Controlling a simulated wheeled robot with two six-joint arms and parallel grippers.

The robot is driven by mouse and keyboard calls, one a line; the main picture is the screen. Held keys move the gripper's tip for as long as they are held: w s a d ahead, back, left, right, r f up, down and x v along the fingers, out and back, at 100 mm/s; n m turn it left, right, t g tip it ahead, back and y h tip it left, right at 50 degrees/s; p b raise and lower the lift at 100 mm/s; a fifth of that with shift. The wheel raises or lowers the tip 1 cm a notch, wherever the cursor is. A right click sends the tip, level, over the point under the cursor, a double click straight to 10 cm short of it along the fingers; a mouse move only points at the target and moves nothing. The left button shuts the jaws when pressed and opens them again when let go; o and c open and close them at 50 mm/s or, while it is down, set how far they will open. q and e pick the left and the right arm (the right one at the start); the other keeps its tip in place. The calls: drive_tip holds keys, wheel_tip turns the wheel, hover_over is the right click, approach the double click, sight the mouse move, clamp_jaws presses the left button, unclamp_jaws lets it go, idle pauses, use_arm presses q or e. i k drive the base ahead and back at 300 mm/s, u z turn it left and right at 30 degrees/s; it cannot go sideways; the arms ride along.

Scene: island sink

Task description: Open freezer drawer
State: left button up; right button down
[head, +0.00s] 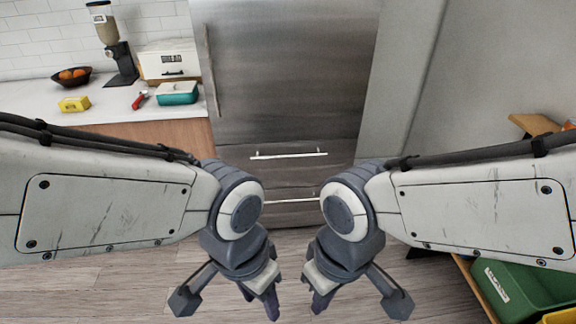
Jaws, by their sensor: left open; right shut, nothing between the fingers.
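A stainless steel fridge (290,70) stands ahead in the head view, with a tall vertical handle on its left side. Below its door is a drawer with a horizontal bar handle (289,155). A second, lower drawer handle (291,200) shows between my arms, partly hidden by them. Both drawers look closed. My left gripper (262,298) hangs low in front of the fridge, open and empty. My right gripper (318,295) hangs beside it to the right, shut and empty. Both grippers are nearer to me than the drawers and touch no handle.
A counter (120,106) at the left holds a bread box (168,62), a teal container (178,93), a yellow packet (74,104), a fruit bowl (71,77) and a dispenser (115,50). A green bin (520,288) stands at the lower right. The wood floor before the fridge is clear.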

sight(281, 164)
drive_tip(key=z, duration=0.35)
drive_tip(key=i, duration=1.5)
drive_tip(key=u, duration=0.55)
